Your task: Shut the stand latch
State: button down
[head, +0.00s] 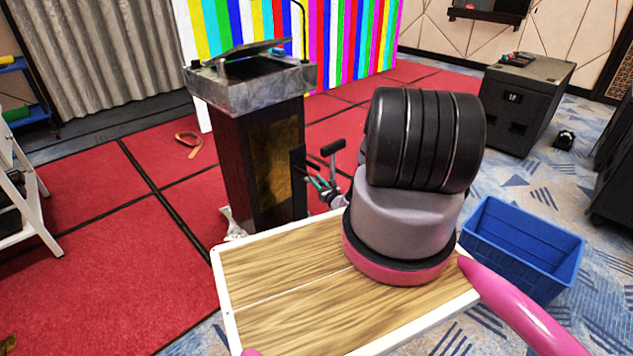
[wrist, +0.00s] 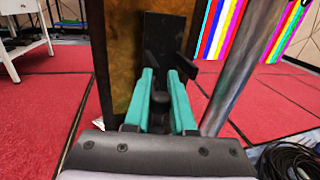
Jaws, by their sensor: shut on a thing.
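The stand (head: 262,165) is a dark lectern with a brownish side panel and a grey marbled top. On its right side is a dark latch plate (head: 298,168), which shows upright in the wrist view (wrist: 163,45). My gripper (head: 320,182) has teal fingers and is at this side of the stand. In the wrist view my gripper (wrist: 160,95) has its fingers on both sides of a dark knob (wrist: 160,104) in front of the plate. It is shut on this part of the stand latch. The fingers hide part of the latch.
A grey metal post (wrist: 230,65) stands close to the right of my fingers in the wrist view. A blue crate (head: 525,245) and a black case (head: 525,100) are at the right. Black cables (wrist: 288,160) lie at the lower right. Red floor left of the stand is mostly free.

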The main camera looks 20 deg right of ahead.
dwell(0.8)
jog(key=y, duration=0.1)
jog(key=n+y, duration=0.1)
jog(key=shift+w+d+n+g+y, duration=0.15)
jog(key=shift+d+n+g+y, duration=0.15)
jog(key=shift+d, duration=0.1)
jog(key=c, duration=0.8)
grip_release()
jog(key=shift+o, duration=0.2)
jog(key=v, duration=1)
jog(key=shift+s, duration=0.4)
